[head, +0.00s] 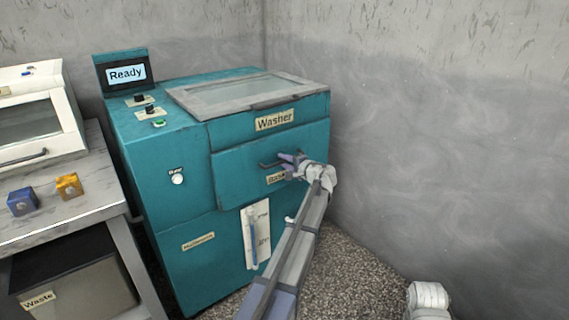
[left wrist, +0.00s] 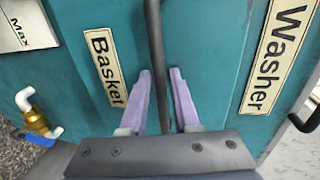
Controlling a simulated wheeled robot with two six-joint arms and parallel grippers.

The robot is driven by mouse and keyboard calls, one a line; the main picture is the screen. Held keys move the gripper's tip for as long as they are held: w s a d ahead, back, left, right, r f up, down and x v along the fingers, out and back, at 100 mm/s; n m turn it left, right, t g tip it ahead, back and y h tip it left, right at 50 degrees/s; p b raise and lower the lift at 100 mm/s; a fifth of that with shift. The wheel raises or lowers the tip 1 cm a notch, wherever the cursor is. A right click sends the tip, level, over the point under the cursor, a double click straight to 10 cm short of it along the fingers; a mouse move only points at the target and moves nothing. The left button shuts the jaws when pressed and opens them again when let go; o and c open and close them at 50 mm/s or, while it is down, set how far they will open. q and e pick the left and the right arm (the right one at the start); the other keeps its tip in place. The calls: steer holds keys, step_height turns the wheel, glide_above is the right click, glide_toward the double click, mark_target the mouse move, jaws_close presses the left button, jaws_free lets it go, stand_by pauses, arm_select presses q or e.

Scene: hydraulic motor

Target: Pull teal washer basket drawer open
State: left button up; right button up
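The teal washer (head: 170,245) stands against the back wall. Its basket drawer front (head: 235,170) is below the "Washer" label and looks flush with the cabinet. The dark bar handle (head: 270,165) is on this front, above the "Basket" label, which my gripper partly covers. My left gripper (head: 292,160) is at the handle's right part. In the left wrist view, the handle (left wrist: 155,45) runs between the two purple fingers (left wrist: 162,100), with small gaps on both sides. The fingers are apart, not visibly clamped.
A grey table (head: 75,205) on the left holds a white machine (head: 40,125), a blue block (head: 22,201) and an orange block (head: 69,186). A "Waste" bin (head: 75,275) is beneath it. A bare wall (head: 430,130) rises right of the washer. Floor shows in front.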

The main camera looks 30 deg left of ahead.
arm_select(q)
steer(key=shift+c, duration=0.4)
jaws_close()
stand_by(0.9)
